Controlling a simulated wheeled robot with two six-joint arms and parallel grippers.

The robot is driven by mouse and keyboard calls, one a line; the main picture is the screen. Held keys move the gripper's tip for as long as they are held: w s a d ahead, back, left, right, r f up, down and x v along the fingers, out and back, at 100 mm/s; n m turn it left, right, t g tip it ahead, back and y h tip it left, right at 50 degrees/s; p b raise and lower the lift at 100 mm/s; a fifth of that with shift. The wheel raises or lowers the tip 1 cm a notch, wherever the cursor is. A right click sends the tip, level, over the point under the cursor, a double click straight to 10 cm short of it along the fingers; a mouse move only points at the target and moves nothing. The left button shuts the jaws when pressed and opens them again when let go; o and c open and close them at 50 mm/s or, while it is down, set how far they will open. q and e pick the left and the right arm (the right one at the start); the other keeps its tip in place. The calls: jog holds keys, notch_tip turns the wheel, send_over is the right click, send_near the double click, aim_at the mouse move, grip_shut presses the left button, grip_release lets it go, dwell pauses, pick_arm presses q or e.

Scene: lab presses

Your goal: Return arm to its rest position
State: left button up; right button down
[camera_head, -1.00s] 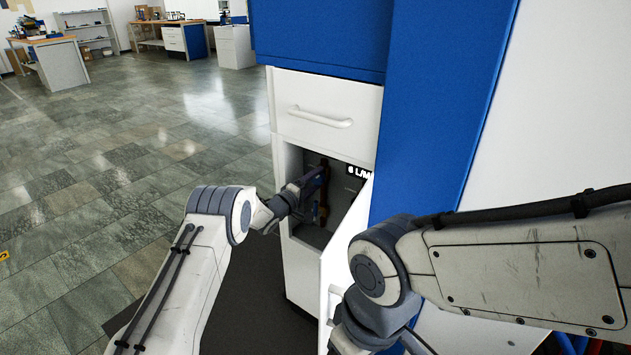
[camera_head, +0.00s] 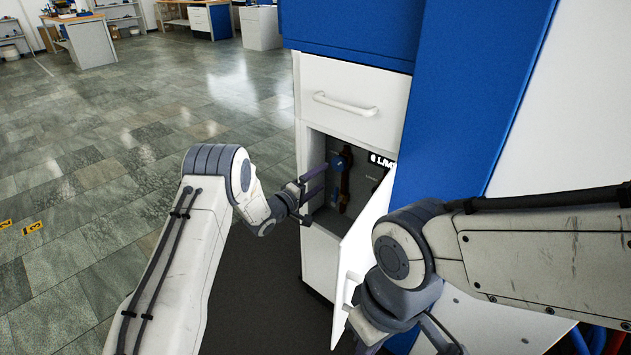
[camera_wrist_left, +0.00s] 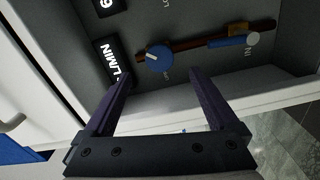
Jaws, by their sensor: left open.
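My left gripper (camera_head: 316,193) is open and empty at the mouth of an open cabinet compartment (camera_head: 330,217). In the left wrist view, its two dark fingers (camera_wrist_left: 156,78) point into the compartment, with a gap between them. A blue knob (camera_wrist_left: 158,57) on a copper-brown pipe (camera_wrist_left: 205,43) lies beyond the fingertips; they look apart from it. The pipe and blue valve also show in the head view (camera_head: 345,180). My right arm's wrist (camera_head: 400,290) is low at the right, by the open door; its fingers are too unclear to judge.
The white cabinet door (camera_head: 362,235) stands open just right of my left gripper. A drawer with a handle (camera_head: 345,104) is above the compartment. A tall blue panel (camera_head: 470,100) rises at the right. Open tiled floor (camera_head: 90,180) lies to the left.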

pick_arm(q)
jog(key=shift+v, duration=0.95)
